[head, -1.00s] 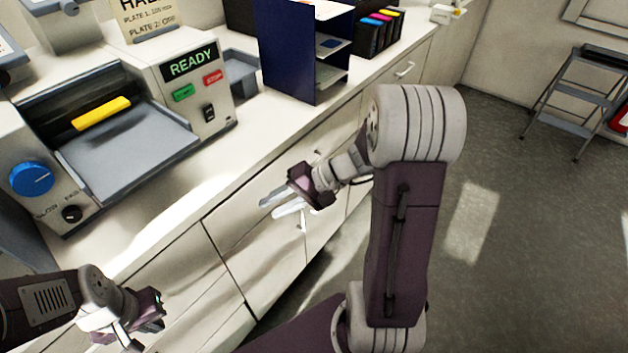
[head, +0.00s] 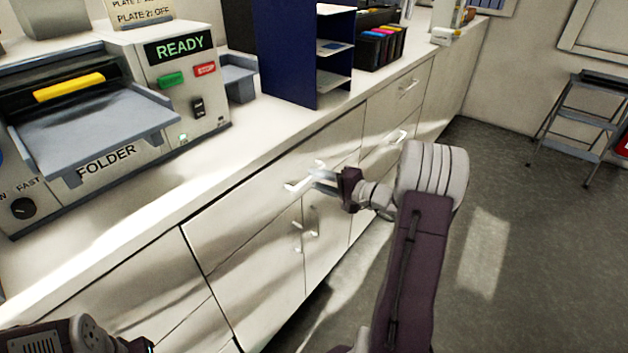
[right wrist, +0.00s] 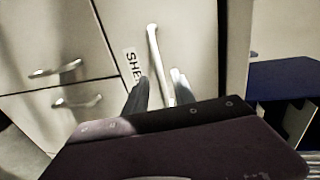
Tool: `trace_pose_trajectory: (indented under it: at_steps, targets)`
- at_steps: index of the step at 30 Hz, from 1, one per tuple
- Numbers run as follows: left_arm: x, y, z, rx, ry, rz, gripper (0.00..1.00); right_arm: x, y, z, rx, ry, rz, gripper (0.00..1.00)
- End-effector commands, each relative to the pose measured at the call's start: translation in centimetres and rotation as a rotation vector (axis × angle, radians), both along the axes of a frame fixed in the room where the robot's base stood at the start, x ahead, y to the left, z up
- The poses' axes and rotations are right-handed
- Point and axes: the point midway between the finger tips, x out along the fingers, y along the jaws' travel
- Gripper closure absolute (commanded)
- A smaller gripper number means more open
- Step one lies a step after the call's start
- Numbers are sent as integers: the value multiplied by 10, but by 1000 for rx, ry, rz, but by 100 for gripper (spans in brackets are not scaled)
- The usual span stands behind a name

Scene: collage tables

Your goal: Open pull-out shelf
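The pull-out shelf front (head: 250,205) is a cream panel just under the counter edge. In the right wrist view it carries a pale bar handle (right wrist: 153,50) and a label starting "SHE" (right wrist: 132,65), partly hidden by a finger. My right gripper (head: 312,180) is at this handle in the head view. In the right wrist view its two fingers (right wrist: 157,92) are apart, with the handle's near end between them; I cannot tell whether they touch it. The shelf looks closed. My left gripper is cut off at the bottom left; only its wrist shows.
Drawers and doors with bar handles (head: 398,137) line the counter front. On the counter (head: 185,160) stand a folder machine (head: 100,155), a dark blue rack (head: 283,60) and ink cartridges (head: 380,45). A step stool (head: 585,125) stands far right. The floor (head: 500,200) right of the cabinets is clear.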

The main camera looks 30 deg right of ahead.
Motion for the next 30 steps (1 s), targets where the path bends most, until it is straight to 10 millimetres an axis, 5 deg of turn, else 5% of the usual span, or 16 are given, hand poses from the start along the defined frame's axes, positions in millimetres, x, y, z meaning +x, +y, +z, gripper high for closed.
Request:
trace_pose_trajectory:
  at_steps: [12,16,30]
  targets:
    - [0,0,-1,0,0,0,100,18,7,-4,1,0,-1,69]
    - [0,0,-1,0,0,0,100,18,7,-4,1,0,0,99]
    - [0,0,-1,0,0,0,100,18,8,-4,1,1,1,100]
